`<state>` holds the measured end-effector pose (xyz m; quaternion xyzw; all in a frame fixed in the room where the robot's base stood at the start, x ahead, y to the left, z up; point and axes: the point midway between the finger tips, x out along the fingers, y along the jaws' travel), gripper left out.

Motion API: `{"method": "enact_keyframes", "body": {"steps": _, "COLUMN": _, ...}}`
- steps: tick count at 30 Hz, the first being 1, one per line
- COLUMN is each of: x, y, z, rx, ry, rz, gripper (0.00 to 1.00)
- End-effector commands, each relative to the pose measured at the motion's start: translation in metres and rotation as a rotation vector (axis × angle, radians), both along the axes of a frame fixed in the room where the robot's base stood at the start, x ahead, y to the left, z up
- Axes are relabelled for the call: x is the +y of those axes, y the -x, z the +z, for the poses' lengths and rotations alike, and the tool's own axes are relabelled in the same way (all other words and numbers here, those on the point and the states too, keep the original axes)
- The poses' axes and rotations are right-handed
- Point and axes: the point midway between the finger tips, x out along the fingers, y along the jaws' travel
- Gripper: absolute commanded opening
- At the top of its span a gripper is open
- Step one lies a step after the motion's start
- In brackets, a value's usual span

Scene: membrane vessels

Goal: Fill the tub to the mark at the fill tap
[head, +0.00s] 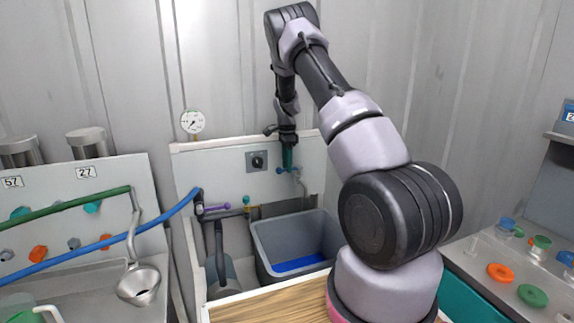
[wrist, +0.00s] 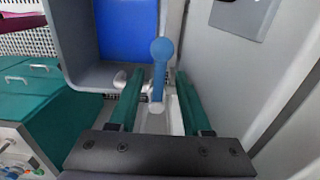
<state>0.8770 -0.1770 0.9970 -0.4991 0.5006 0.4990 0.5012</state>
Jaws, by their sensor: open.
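The grey tub (head: 297,243) stands in the sink bay below the fill tap, with blue liquid (head: 299,264) low inside it. The tub also shows in the wrist view (wrist: 92,76), with the blue liquid (wrist: 127,30) beyond the tap. The fill tap (head: 299,172) is on the back panel and has a blue lever handle. In the wrist view the blue handle (wrist: 161,58) stands between the two green fingers of my gripper (wrist: 158,100). My gripper is open around the handle, with a gap on each side. The fill mark cannot be made out.
A blue hose (head: 110,240) and a purple-handled valve (head: 217,208) lie left of the tub. A wooden surface (head: 270,306) is in front. Colored caps (head: 532,295) lie on the right counter.

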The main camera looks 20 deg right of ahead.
Motion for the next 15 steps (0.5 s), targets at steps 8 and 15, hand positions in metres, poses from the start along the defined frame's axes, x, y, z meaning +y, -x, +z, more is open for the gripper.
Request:
{"method": "enact_keyframes", "body": {"steps": 8, "x": 0.0000, "y": 0.0000, "z": 0.0003, "rx": 0.000, "ry": 0.000, "rz": 0.000, "gripper": 0.00}}
{"method": "enact_keyframes", "body": {"steps": 15, "x": -0.0001, "y": -0.0001, "z": 0.0005, "rx": 0.000, "ry": 0.000, "rz": 0.000, "gripper": 0.00}}
